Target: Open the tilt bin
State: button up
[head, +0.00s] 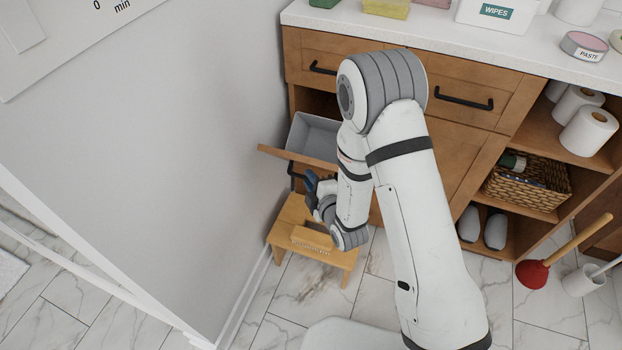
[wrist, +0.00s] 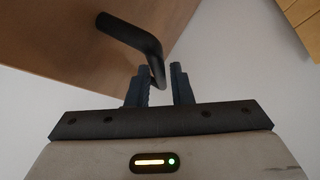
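The tilt bin's wooden front (head: 298,158) leans outward at the top, in the lower left of the cabinet. A grey bin liner (head: 314,131) shows behind it. Its black bar handle (head: 291,176) is on the outer face, partly hidden by my arm. My gripper (head: 311,184) is beside the handle. In the wrist view, the fingers (wrist: 162,72) stand apart, with the end of the handle (wrist: 136,37) between them. The handle is close to the left finger, and a gap shows to the right finger. The wooden front (wrist: 75,40) fills the upper left.
A grey wall (head: 200,150) is close on the left. A plunger (head: 533,272) and slippers (head: 495,229) are to the right.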

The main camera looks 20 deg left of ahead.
jog(key=shift+w+a+f, duration=0.15)
jog(key=shift+w+a, duration=0.25)
jog(key=shift+w, duration=0.05)
grip_shut()
